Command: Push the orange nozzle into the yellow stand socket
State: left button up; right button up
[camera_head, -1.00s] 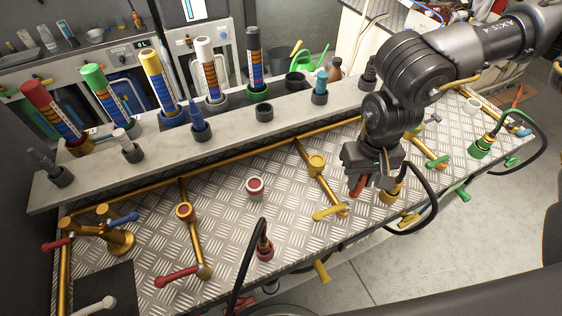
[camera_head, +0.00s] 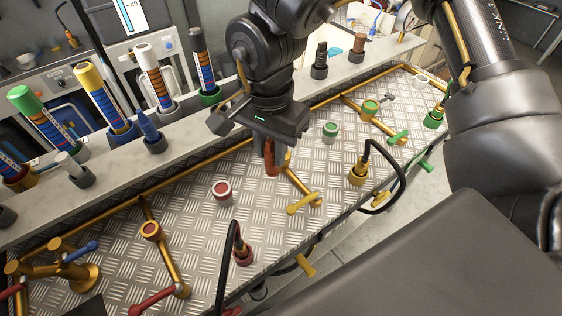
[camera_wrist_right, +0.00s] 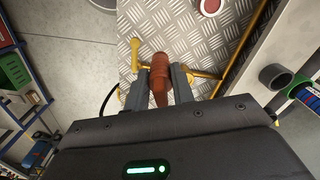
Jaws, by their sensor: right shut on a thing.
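The orange nozzle (camera_head: 271,163) is held upright between the fingers of my right gripper (camera_head: 268,150), its lower end pointing down. In the right wrist view, the nozzle (camera_wrist_right: 160,68) sits between both fingers (camera_wrist_right: 161,82). The yellow stand socket (camera_head: 287,160) is mostly hidden behind the nozzle in the head view; only a bit of yellow shows beside it. In the wrist view the nozzle covers the place where the yellow pipe and lever meet. I cannot tell whether nozzle and socket touch. My left gripper is not in view.
A yellow lever (camera_head: 303,203) lies just in front. A red socket (camera_head: 222,191) and a green socket (camera_head: 330,130) stand on either side. A yellow-based hose fitting (camera_head: 358,174) is to the right. The grey shelf (camera_head: 120,175) with coloured cylinders runs behind.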

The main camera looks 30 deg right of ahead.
jog(key=w+d+f+m+p, duration=0.1)
jog(key=w+d+f, duration=0.1)
jog(key=w+f, duration=0.1)
jog(key=w+d+f+m+p, duration=0.2)
jog(key=w+f, duration=0.1)
jog(key=w+d+f+m+p, duration=0.1)
jog(key=w+d+f+p, duration=0.1)
jog(key=w+d+f, duration=0.1)
jog(key=shift+w+d+f, duration=0.1)
jog(key=shift+w, duration=0.05)
jog(key=shift+w+f, duration=0.1)
jog(key=shift+f, duration=0.25)
dwell(0.6)
jog(key=o, duration=1)
jog(key=shift+f, duration=0.1)
